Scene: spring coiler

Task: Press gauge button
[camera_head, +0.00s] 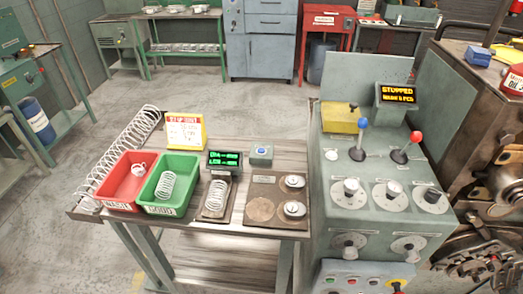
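A small grey box with a blue button (261,150) on its top stands toward the back of the workbench, right of the middle. Left of it is a small dark gauge display (224,160) with lit green text too small to read surely. A spring (216,194) lies on a plate in front of the display. Neither of my grippers is in the head view, and nothing touches the button box.
A red bin (114,199) and a green bin (150,209) sit on the bench's left. A brown board (263,181) with metal discs lies front right. The grey control console (324,182) with levers and dials stands right. A yellow-framed sign (203,130) stands behind.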

